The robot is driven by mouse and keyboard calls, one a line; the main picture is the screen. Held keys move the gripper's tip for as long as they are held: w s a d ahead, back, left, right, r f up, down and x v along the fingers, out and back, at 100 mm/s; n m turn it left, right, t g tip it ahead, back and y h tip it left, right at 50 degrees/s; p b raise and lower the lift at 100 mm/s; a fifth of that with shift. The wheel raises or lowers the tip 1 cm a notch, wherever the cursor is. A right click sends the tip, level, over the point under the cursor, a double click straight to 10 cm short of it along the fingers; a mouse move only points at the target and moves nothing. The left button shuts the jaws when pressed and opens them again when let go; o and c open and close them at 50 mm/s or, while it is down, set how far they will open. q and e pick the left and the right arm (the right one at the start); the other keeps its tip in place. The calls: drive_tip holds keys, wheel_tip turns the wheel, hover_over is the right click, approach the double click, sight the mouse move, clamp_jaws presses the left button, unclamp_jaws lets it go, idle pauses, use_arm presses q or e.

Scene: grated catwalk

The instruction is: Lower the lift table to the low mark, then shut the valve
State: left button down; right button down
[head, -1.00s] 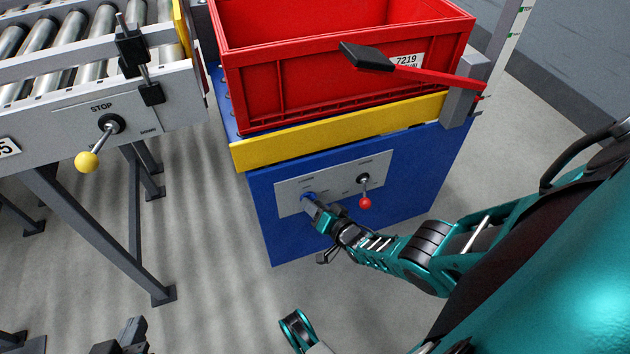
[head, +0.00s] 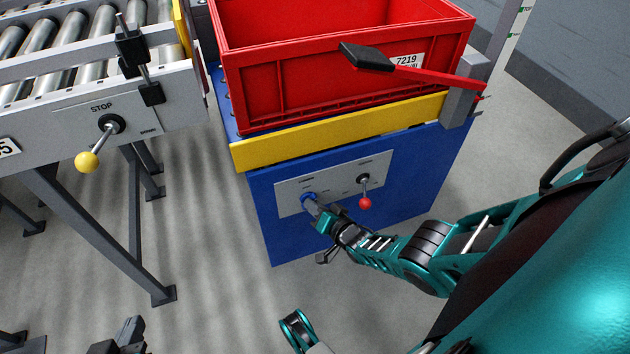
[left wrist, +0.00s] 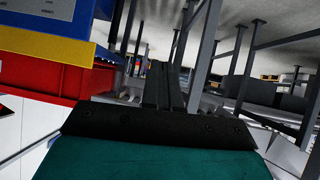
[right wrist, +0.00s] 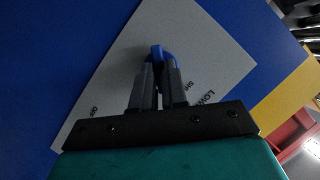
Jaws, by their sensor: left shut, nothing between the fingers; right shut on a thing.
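The lift table (head: 350,222) is a blue body with a yellow front edge, carrying a red crate. Its front has a grey panel (head: 342,177) with a blue valve handle (head: 307,200) at left and a red-knobbed lever (head: 364,202), hanging down, at right. My right gripper (head: 313,206) is shut on the blue handle. In the right wrist view the blue handle (right wrist: 160,52) sits between the fingertips; partial lettering, including "LOW", shows on the panel. My left gripper (head: 128,332) is at the bottom left, shut and empty, away from the table. The left wrist view shows its closed fingers (left wrist: 164,85).
A roller conveyor (head: 80,60) stands at left, with a yellow-knobbed STOP lever (head: 88,161) and dark legs. The red crate (head: 330,85) fills the table top. A red bar with a black pad (head: 366,57) crosses before it. A marked scale (head: 512,40) rises behind right.

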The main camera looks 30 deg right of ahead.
use_arm(q)
drive_tip(key=shift+s, duration=0.1)
use_arm(e)
drive_tip(key=shift+r, duration=0.1)
use_arm(q)
drive_tip(key=shift+a+r+p, duration=0.2)
drive_tip(key=shift+a+p, duration=0.05)
drive_tip(key=shift+p, duration=0.45)
use_arm(e)
drive_tip(key=shift+a+n+g+h, duration=0.15)
drive_tip(key=shift+n+g+h, duration=0.25)
drive_tip(key=shift+n+h, duration=0.75)
drive_tip(key=shift+a+n+g+h, duration=0.15)
drive_tip(key=shift+n+g+h, duration=0.4)
drive_tip(key=shift+n, duration=1)
use_arm(q)
drive_tip(key=shift+r, duration=0.15)
use_arm(e)
drive_tip(key=c, duration=1.2)
unclamp_jaws()
drive_tip(key=shift+o, duration=0.2)
drive_tip(key=shift+r, duration=0.1)
